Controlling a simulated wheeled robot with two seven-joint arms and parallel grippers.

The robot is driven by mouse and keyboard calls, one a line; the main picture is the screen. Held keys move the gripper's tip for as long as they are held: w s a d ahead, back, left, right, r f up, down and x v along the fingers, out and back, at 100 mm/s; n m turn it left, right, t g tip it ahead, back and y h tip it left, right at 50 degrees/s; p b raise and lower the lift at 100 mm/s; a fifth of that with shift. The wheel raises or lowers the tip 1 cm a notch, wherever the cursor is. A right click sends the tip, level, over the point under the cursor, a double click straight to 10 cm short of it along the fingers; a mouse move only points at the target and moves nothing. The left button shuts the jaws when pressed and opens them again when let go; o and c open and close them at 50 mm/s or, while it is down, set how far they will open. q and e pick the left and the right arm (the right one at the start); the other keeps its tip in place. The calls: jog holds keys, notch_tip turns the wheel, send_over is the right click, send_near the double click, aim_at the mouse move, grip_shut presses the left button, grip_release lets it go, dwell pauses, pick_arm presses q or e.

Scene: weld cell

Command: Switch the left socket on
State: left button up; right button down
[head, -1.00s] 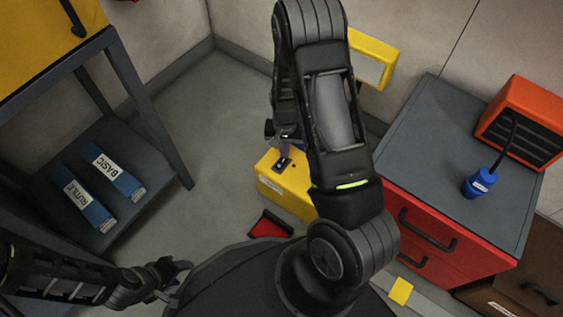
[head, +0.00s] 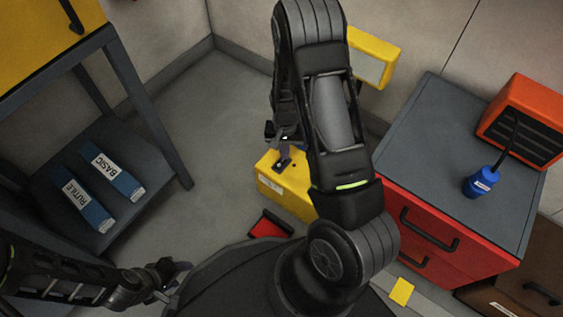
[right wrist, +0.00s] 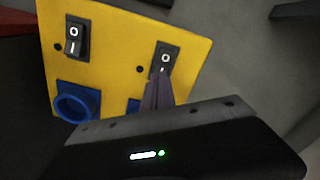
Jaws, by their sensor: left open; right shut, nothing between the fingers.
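The yellow socket box (head: 268,183) stands on the floor, partly hidden behind my right arm. In the right wrist view its yellow face (right wrist: 115,60) carries two black rocker switches marked O and I, with blue sockets beside them. My right gripper (head: 283,157) is shut and empty. Its fingertips (right wrist: 161,76) are at the I end of the switch (right wrist: 166,57) on the right of that view, which is at the box's left end in the head view. Contact is unclear. The other switch (right wrist: 75,38) is clear; its blue socket (right wrist: 76,102) is empty. My left gripper (head: 177,280) is open, away at lower left.
A red drawer cabinet (head: 440,225) stands at the right, with a blue plug (head: 481,183) and an orange unit (head: 525,115) on top. A grey shelf at the left holds blue boxes (head: 118,172). A red item (head: 270,224) lies near my base. The floor left of the box is clear.

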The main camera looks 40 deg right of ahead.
jog(key=shift+f+b, duration=0.4)
jog(key=shift+f, duration=0.15)
dwell(0.4)
notch_tip(320, 180, up, 7)
jog(key=p, duration=0.6)
jog(key=shift+r, duration=0.1)
dwell(0.4)
